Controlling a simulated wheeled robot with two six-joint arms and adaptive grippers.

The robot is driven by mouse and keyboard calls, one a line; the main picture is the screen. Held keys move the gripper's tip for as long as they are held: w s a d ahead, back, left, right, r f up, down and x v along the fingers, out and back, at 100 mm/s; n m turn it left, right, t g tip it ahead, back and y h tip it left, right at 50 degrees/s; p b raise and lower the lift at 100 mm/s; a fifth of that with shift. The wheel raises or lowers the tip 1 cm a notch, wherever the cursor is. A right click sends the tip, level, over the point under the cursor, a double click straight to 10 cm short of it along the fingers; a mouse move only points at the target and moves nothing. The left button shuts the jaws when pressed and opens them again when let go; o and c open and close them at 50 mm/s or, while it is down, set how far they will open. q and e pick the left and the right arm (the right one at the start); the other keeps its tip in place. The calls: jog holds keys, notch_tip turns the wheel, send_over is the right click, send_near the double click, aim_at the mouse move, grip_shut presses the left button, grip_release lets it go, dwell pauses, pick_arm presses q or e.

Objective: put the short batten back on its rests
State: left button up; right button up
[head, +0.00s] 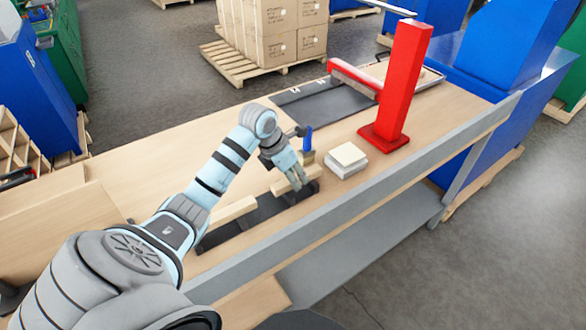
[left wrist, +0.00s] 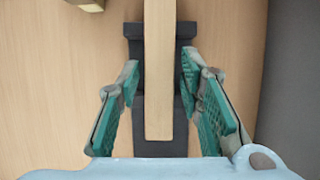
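A pale wooden batten (head: 283,186) lies under my left gripper (head: 296,180), over a dark support on the bench. It also shows in the left wrist view (left wrist: 159,70), running lengthwise between the two fingers. My left gripper (left wrist: 160,85) is open in that view, with a finger on each side of the batten and a gap on both sides. A dark rest (left wrist: 185,30) shows beneath the batten. A second pale batten (head: 233,211) lies farther left on dark supports. Which batten is the shorter is hard to tell. My right gripper is not in view.
A small block with a blue upright (head: 308,138) stands just behind the gripper. A stack of pale pads (head: 346,160) and a red post (head: 399,85) stand to the right. A grey rail (head: 350,202) runs along the near edge. The bench at left (head: 150,150) is clear.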

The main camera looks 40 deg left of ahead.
pick_arm(q)
jog(key=shift+o, duration=0.5)
jog(key=shift+a+r, duration=0.1)
jog(key=shift+r, duration=0.3)
jog(key=v, duration=1.1)
jog(key=shift+s, duration=0.2)
